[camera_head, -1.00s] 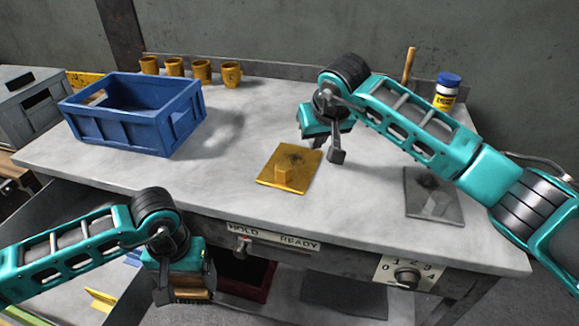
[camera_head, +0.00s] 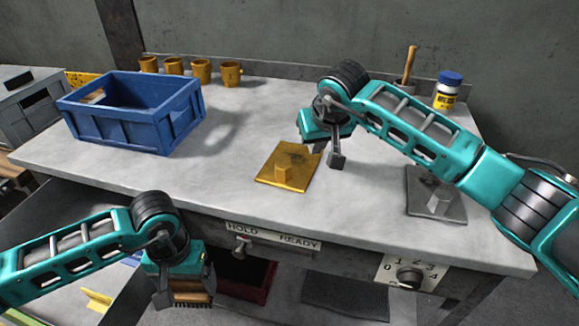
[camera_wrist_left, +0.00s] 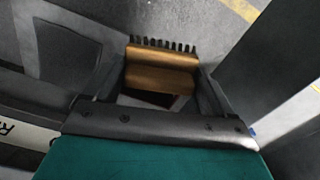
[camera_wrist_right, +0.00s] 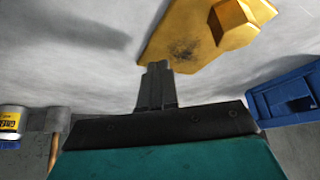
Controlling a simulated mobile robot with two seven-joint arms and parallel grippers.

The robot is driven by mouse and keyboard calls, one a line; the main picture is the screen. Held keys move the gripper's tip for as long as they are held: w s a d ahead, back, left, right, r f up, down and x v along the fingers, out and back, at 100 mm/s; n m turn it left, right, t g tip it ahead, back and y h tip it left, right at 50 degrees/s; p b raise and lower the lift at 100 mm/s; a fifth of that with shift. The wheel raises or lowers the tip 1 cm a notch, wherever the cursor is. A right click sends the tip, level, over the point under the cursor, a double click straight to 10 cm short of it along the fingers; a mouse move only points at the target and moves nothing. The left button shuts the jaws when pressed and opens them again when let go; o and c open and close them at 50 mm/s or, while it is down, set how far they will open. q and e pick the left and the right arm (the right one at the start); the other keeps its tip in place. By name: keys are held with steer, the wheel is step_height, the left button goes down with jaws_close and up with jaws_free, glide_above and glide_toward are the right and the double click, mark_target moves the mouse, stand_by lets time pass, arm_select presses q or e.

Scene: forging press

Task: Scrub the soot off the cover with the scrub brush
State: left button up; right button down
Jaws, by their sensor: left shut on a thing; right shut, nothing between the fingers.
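A yellow plate-like cover (camera_head: 273,173) with a block-shaped knob lies flat on the bench, with a dark soot patch near its far edge. The cover and soot also show in the right wrist view (camera_wrist_right: 183,48). A similar grey plate (camera_head: 450,212) with a knob and dark smudge lies to the right, partly behind my right arm. My left gripper (camera_head: 184,299) is shut on the scrub brush (camera_head: 190,286), a wooden block with dark bristles, low in front of the bench; the brush shows in the left wrist view (camera_wrist_left: 160,75). My right gripper (camera_head: 335,160) is shut and empty, beside the yellow cover's far right corner.
A blue crate (camera_head: 130,130) stands at the back left, with several yellow mugs (camera_head: 201,72) behind it. A blue-lidded jar (camera_head: 447,93) and a holder with a wooden handle (camera_head: 409,65) stand at the back right. The bench between crate and yellow cover is clear.

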arm_select(q)
steer(key=shift+f+b, duration=0.95)
steer(key=shift+f, duration=0.05)
arm_select(e)
steer(key=shift+f, duration=1.2)
arm_select(q)
steer(key=shift+r, duration=0.1)
arm_select(e)
steer(key=shift+r, duration=0.1)
arm_select(q)
steer(key=shift+r+p, duration=1.65)
steer(key=shift+p, duration=0.1)
arm_select(e)
steer(key=shift+r, duration=2.95)
